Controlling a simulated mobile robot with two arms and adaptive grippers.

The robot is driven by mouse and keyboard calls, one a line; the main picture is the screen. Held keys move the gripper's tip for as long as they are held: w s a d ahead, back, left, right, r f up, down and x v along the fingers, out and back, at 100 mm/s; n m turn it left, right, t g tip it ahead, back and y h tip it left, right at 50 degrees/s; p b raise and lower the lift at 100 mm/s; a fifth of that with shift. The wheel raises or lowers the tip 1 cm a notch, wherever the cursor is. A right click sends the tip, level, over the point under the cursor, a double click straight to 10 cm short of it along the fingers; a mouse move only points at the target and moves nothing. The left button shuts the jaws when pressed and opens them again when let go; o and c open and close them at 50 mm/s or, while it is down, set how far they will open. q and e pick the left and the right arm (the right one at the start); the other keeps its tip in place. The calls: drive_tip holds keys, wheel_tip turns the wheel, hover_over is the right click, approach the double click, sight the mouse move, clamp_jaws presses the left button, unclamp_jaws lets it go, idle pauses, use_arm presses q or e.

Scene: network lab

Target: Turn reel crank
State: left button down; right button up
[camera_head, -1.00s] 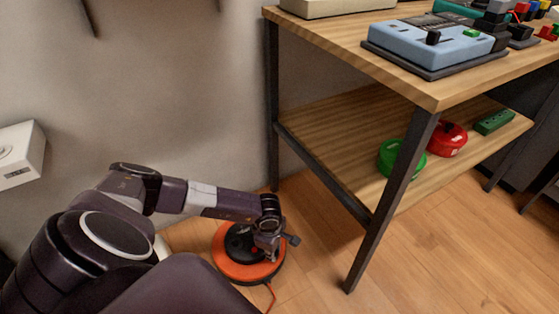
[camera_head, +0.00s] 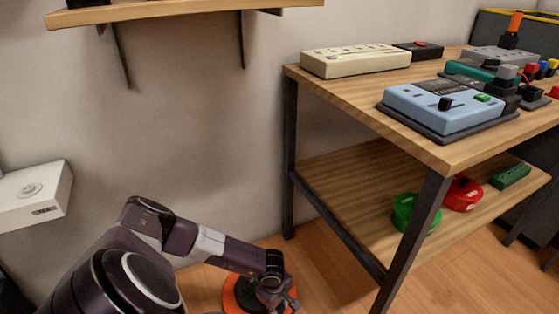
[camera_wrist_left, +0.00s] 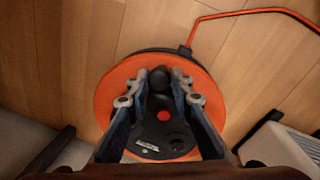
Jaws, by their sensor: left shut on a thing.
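The reel (camera_head: 232,296) is a round orange disc with a black centre, lying on the wooden floor and cut off by the lower edge of the head view. In the left wrist view the orange reel (camera_wrist_left: 108,98) fills the middle, with a black hub plate and a red centre button (camera_wrist_left: 163,116). The black crank knob (camera_wrist_left: 160,84) stands at the hub's far side. My left gripper (camera_wrist_left: 160,75) is shut on the knob, one finger on each side. It also shows over the reel in the head view (camera_head: 274,294). My right gripper is not in view.
An orange cable (camera_wrist_left: 240,13) runs from the reel across the floor. A wooden two-level workbench (camera_head: 340,165) with dark legs stands to the right, holding devices. Green (camera_head: 404,212) and red (camera_head: 463,194) reels lie on its lower shelf. A white wall box (camera_head: 35,195) is at left.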

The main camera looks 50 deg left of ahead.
use_arm(q)
drive_tip(key=c, duration=1.7)
unclamp_jaws()
drive_tip(key=r, duration=0.4)
drive_tip(key=s+r, duration=0.1)
drive_tip(key=r, duration=0.7)
drive_tip(key=shift+s, duration=0.25)
